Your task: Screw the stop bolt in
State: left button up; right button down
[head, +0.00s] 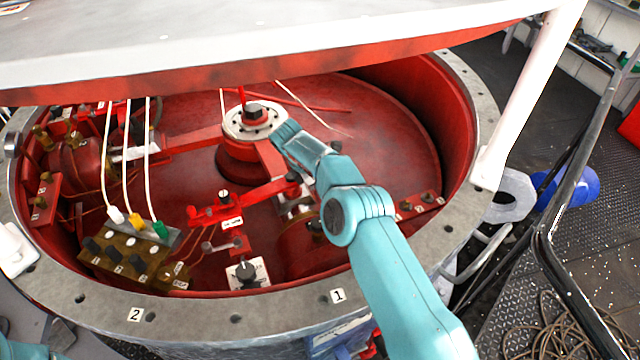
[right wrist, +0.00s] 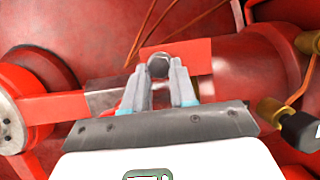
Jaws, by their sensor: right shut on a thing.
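In the right wrist view, my right gripper (right wrist: 158,80) is shut on the stop bolt (right wrist: 157,65), whose grey hex head shows between the fingertips. A red plate (right wrist: 198,55) lies right behind the bolt. How far the bolt is threaded in, and what it sits in, I cannot tell. In the head view, my right arm reaches over the open red housing towards the hub (head: 255,121) with the dark hex nut; the fingertips and the bolt are hidden there. Only a bit of my left arm shows at the lower left corner; its gripper is out of the picture.
A raised white and red lid (head: 330,50) hangs over the housing, propped by a white strut (head: 520,95). The grey bolted rim (head: 200,318) runs around. A connector block (head: 130,262) with white cables stands at the left. A red lever (head: 225,205) lies mid-floor.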

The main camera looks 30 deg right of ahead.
jog(key=shift+w+d+r, duration=0.1)
jog(key=shift+r, duration=0.1)
jog(key=c, duration=1)
grip_release()
jog(key=shift+o, duration=0.5)
jog(key=shift+f, duration=0.1)
jog(key=shift+a+r, duration=0.2)
jog(key=shift+r, duration=0.2)
jog(key=p+v, duration=0.7)
jog(key=v, duration=0.8)
jog(key=shift+r, duration=0.3)
